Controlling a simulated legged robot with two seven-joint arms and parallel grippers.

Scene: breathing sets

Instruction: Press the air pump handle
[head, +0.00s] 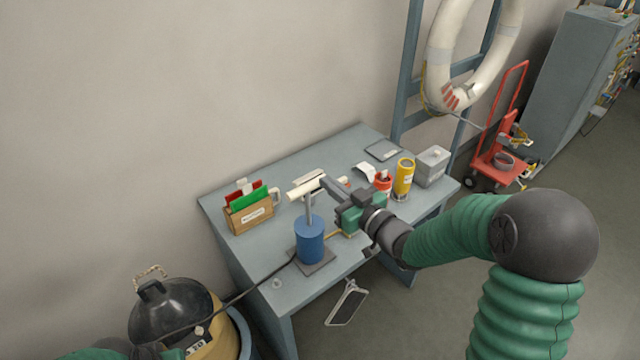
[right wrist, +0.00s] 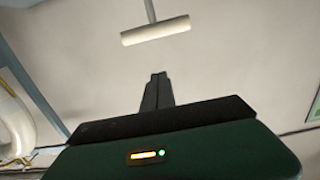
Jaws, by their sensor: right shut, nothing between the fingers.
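The air pump stands on the table, with a blue cylinder (head: 310,241), an upright grey rod and a cream crossbar handle (head: 304,188) raised well above the cylinder. My right gripper (head: 328,183) is shut and empty, its fingertips close to the right end of the handle in the head view. In the right wrist view the shut fingers (right wrist: 157,88) point toward the cream handle (right wrist: 156,31), with a visible gap in the picture. Whether they touch is unclear from the head view. My left gripper (head: 150,350) shows only partly at the bottom edge; its jaws are unclear.
The grey table (head: 275,294) holds a wooden box of folders (head: 249,212), a red can (head: 383,182), a yellow can (head: 404,178) and a grey box (head: 432,166). A black hose runs left from the pump. A black-topped yellow container (head: 178,310) stands left.

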